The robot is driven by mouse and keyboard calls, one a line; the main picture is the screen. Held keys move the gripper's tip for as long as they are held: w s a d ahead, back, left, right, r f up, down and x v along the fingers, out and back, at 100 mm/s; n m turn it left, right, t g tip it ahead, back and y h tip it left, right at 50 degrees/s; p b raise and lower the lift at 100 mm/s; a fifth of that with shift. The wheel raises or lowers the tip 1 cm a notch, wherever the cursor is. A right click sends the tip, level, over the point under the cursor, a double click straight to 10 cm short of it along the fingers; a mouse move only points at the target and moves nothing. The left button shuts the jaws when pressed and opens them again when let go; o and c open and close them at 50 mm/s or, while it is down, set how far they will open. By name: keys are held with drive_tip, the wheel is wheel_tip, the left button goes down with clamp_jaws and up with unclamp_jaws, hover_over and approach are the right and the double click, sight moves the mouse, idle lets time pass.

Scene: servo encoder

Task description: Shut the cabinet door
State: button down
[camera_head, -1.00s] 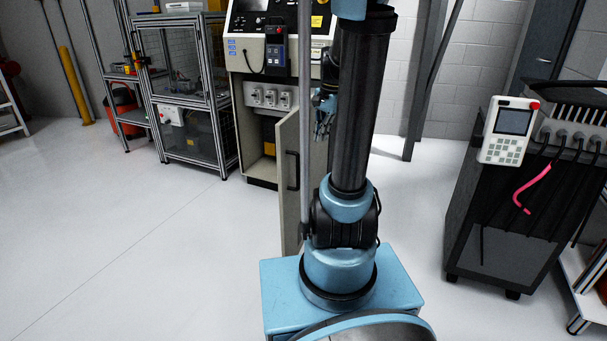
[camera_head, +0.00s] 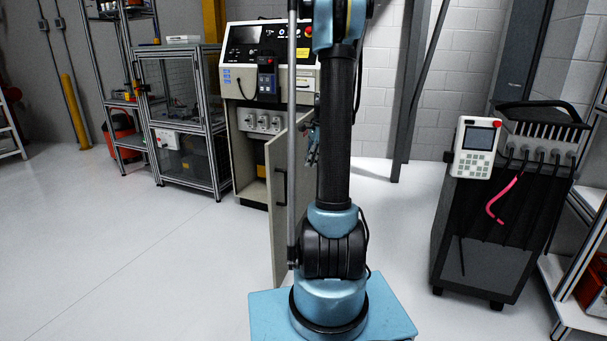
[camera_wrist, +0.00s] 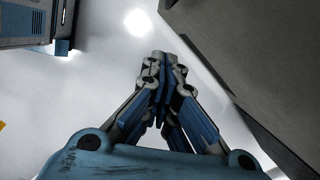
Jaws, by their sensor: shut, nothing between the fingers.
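The cabinet (camera_head: 241,150) stands at the back centre in the head view, with a control panel above and sockets inside. Its door (camera_head: 283,230) is beige with a black handle and stands wide open toward me. My gripper (camera_head: 313,147) is partly hidden behind my arm, to the right of the door. In the wrist view my gripper (camera_wrist: 165,62) has its fingers together with nothing between them. A large grey-brown panel (camera_wrist: 225,60) fills the right of that view, apart from the fingertips; it is likely the door.
A framed glass enclosure (camera_head: 183,120) stands left of the cabinet. A dark cart (camera_head: 480,245) with a teach pendant (camera_head: 475,147) and pink cable stands at the right. The white floor (camera_head: 120,245) at the left is clear.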

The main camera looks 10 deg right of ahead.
drive_tip(key=a+f, duration=0.6)
drive_tip(key=f, duration=0.2)
drive_tip(key=shift+s+a+f, duration=0.2)
drive_tip(key=shift+a+f, duration=0.05)
drive_tip(key=shift+f, duration=0.15)
drive_tip(key=shift+w+a, duration=0.1)
